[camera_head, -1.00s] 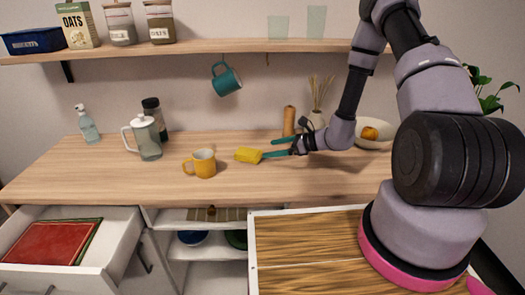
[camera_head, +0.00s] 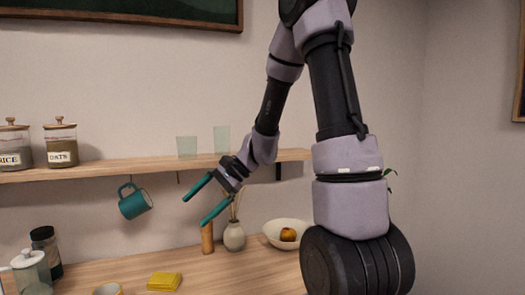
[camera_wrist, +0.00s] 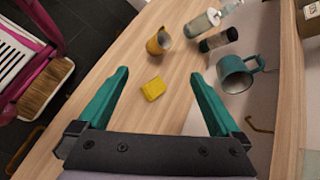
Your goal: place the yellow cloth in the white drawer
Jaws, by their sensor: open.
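The yellow cloth (camera_head: 164,281) lies folded on the wooden counter, to the right of the yellow mug (camera_head: 107,289). In the wrist view the cloth (camera_wrist: 153,89) lies on the counter below and between my fingers, apart from them. My gripper (camera_head: 200,204) is open and empty, raised above the counter at about shelf height; its teal fingers also show in the wrist view (camera_wrist: 158,85). The white drawer is out of view in both present views.
A teal mug (camera_head: 134,202) hangs under the shelf (camera_head: 100,170) near my fingers. A wooden cylinder (camera_head: 207,237), a vase (camera_head: 234,236) and a white bowl (camera_head: 285,228) with a fruit stand at the back.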

